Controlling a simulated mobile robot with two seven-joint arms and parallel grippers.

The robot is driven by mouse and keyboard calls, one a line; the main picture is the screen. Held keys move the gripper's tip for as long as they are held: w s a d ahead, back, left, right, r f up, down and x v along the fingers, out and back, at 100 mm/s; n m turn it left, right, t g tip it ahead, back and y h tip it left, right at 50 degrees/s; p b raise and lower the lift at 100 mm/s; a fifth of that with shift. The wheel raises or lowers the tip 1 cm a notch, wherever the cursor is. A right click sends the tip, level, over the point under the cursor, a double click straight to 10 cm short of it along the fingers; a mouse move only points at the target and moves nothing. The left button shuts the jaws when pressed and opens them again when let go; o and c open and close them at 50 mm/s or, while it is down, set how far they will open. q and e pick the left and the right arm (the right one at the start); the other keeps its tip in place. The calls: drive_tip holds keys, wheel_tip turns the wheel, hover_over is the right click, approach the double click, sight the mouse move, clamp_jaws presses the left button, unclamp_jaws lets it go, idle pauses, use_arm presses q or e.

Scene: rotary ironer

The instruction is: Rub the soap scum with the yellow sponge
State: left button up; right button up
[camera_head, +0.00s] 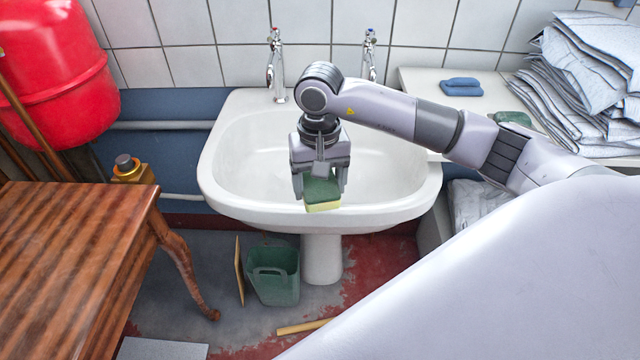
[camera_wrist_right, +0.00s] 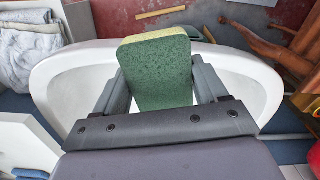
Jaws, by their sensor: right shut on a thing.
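My right gripper (camera_head: 320,184) is shut on the yellow sponge (camera_head: 322,206), which has a green scouring side and a yellow side. It holds the sponge over the front part of the white sink (camera_head: 225,190). In the right wrist view the sponge (camera_wrist_right: 158,75) sits between the two fingers (camera_wrist_right: 158,85), its green face toward the camera and a yellow edge at the top. I cannot tell whether the sponge touches the basin. No soap scum can be made out; my arm and gripper hide part of the bowl. My left gripper is not in view.
Two taps (camera_head: 276,65) stand at the sink's back. A counter at right holds a blue object (camera_head: 461,87) and a stack of folded cloths (camera_head: 575,75). A wooden table (camera_head: 70,250) stands at left, and a green bucket (camera_head: 273,275) is on the floor below.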

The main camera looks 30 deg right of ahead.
drive_tip(key=shift+r+p, duration=0.5)
drive_tip(key=shift+r, duration=0.65)
